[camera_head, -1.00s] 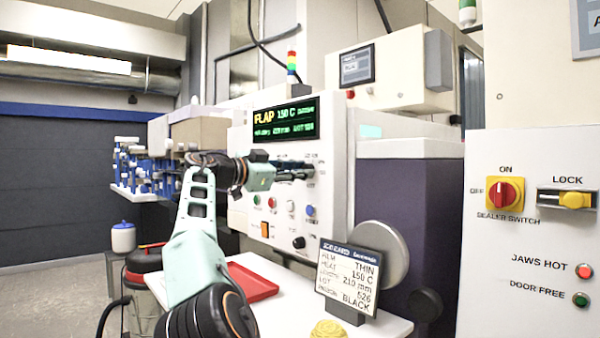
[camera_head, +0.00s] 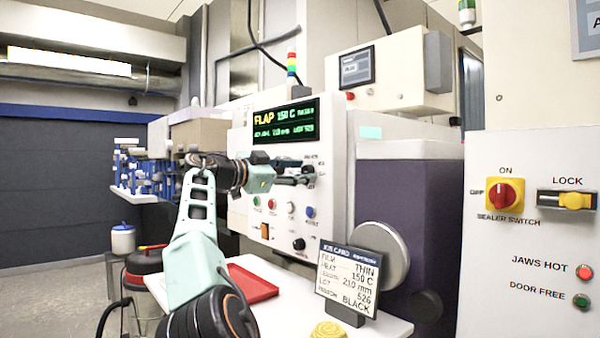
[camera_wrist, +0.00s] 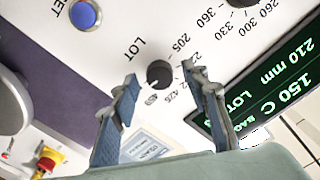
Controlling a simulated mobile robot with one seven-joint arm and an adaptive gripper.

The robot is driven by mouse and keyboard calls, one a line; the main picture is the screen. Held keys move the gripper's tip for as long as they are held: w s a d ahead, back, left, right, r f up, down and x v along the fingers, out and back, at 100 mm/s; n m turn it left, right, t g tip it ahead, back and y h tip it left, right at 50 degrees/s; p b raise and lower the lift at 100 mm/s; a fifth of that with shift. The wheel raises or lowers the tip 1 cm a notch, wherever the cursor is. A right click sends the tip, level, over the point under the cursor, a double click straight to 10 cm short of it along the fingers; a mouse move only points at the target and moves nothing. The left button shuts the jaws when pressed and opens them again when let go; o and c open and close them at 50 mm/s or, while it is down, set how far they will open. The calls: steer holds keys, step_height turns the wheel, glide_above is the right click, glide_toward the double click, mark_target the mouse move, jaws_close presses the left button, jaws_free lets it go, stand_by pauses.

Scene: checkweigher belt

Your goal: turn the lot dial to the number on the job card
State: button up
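The black lot dial (camera_wrist: 159,74) shows in the wrist view under the word LOT, with numbers around it; 205 and 426 read clearest. I cannot tell which number its pointer marks. My gripper (camera_wrist: 160,78) is open, with one blue-grey finger on each side of the dial and a gap to it. In the head view my gripper (camera_head: 292,178) is at the panel's upper dials, and its fingers partly cover them. The job card (camera_head: 347,276) stands on the white table and reads THIN, 150 C, 210 mm, lot 526, BLACK.
The green display (camera_head: 285,122) above the dials shows FLAP and 150 C; its lot digits are too small to read surely. A blue button (camera_wrist: 84,15) and a second dial (camera_wrist: 240,2) flank the lot dial. A red tray (camera_head: 252,282) lies on the table below.

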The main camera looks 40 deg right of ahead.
steer(key=s+a, duration=0.1)
steer(key=a, duration=1.1)
stand_by(0.5)
